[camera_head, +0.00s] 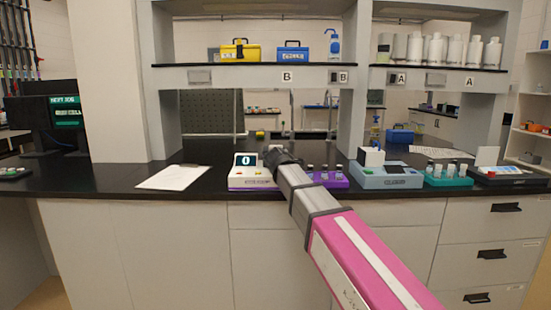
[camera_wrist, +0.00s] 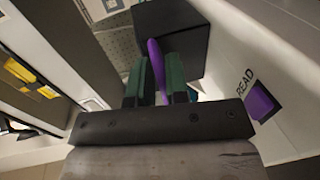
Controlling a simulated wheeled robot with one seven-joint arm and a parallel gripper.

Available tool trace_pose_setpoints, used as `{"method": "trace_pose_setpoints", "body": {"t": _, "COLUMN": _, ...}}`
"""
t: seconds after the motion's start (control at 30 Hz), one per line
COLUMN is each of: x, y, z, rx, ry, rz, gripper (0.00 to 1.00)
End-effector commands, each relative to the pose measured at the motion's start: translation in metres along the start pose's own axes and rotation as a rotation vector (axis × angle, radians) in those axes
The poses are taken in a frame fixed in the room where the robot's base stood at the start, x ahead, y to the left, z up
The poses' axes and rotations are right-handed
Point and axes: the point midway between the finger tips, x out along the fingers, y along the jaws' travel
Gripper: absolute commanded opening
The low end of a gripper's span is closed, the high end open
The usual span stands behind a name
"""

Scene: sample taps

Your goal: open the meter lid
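The meter (camera_head: 250,182) is a white box with a dark display reading 0. It stands on the black bench top. In the wrist view its white face carries the word READ beside a purple button (camera_wrist: 262,102). The black meter lid (camera_wrist: 190,32) is at the top middle of the wrist view, with a purple tab (camera_wrist: 154,62) on it. My gripper (camera_wrist: 157,70) has its two green fingers close together on either side of the tab and looks shut on it. In the head view my gripper (camera_head: 278,157) is just right of the display; my arm hides the meter's right side.
A purple rack (camera_head: 330,180) of vials stands right of the meter. Beyond it are a blue-grey device (camera_head: 386,178) and a teal vial rack (camera_head: 446,179). A paper sheet (camera_head: 173,177) lies to the left. A shelf (camera_head: 270,76) runs above the bench.

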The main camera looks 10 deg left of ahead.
Motion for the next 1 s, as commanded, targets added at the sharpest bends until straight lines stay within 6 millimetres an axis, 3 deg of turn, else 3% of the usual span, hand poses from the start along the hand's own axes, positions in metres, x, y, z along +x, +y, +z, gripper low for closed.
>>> {"method": "trace_pose_setpoints", "body": {"t": 0.63, "x": 0.002, "y": 0.009, "z": 0.0, "rx": 0.009, "ry": -0.002, "rz": -0.085, "gripper": 0.0}}
{"method": "trace_pose_setpoints", "body": {"t": 1.0, "x": 0.018, "y": 0.049, "z": -0.001, "rx": 0.008, "ry": 0.002, "rz": -0.335, "gripper": 0.0}}
